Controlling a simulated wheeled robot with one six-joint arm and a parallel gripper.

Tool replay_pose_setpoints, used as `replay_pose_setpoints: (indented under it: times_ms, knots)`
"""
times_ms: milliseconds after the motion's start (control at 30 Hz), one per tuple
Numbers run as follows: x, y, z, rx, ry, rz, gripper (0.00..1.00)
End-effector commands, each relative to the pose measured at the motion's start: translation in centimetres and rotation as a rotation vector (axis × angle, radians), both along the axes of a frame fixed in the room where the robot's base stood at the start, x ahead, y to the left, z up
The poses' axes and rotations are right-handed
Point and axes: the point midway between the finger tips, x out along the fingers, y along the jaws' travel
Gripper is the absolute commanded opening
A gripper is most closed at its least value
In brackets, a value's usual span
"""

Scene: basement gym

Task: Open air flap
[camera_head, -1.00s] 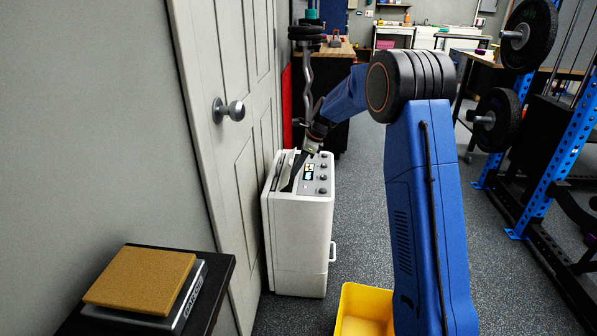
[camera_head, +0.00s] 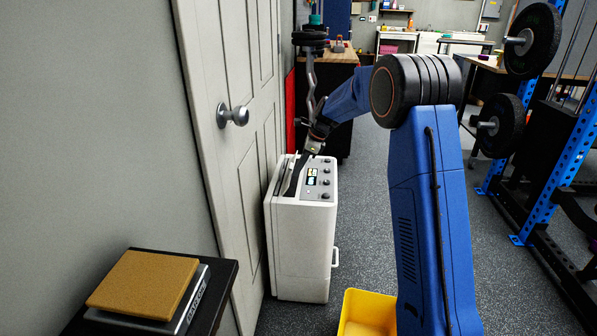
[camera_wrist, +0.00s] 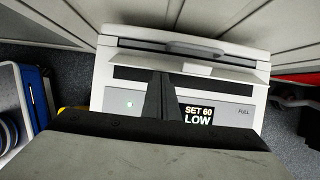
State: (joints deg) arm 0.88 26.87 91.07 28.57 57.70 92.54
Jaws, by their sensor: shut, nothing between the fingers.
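A white dehumidifier-like unit (camera_head: 303,235) stands on the floor beside the door, with a control panel of knobs and a small display (camera_head: 312,176) on its top. Its pale air flap (camera_wrist: 190,62) spans the top in the wrist view, with a dark slot along its near side. The flap looks tilted up, but how far is hard to tell. My gripper (camera_head: 292,190) is shut and empty, its dark fingers reaching down onto the unit's top left of the panel. In the wrist view the fingertips (camera_wrist: 160,76) are at the flap's near edge; contact is unclear.
A grey door with a round knob (camera_head: 232,116) is close on the left of the unit. A yellow bin (camera_head: 366,312) sits on the floor in front. A black stand (camera_head: 215,300) holds a brown block (camera_head: 143,284). A weight rack (camera_head: 560,170) stands right.

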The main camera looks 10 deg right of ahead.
Motion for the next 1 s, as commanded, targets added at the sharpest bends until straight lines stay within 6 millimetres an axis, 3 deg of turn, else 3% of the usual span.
replay_pose_setpoints:
  times_ms: [267,800,1000]
  knots:
    - [-0.2,-0.9,2.2,0.001,-0.004,-0.001,0.0]
    - [-1.6,-5.2,11.7,0.0,-0.003,0.0,0.0]
    - [-2.0,-6.4,14.3,-0.001,-0.002,-0.001,0.0]
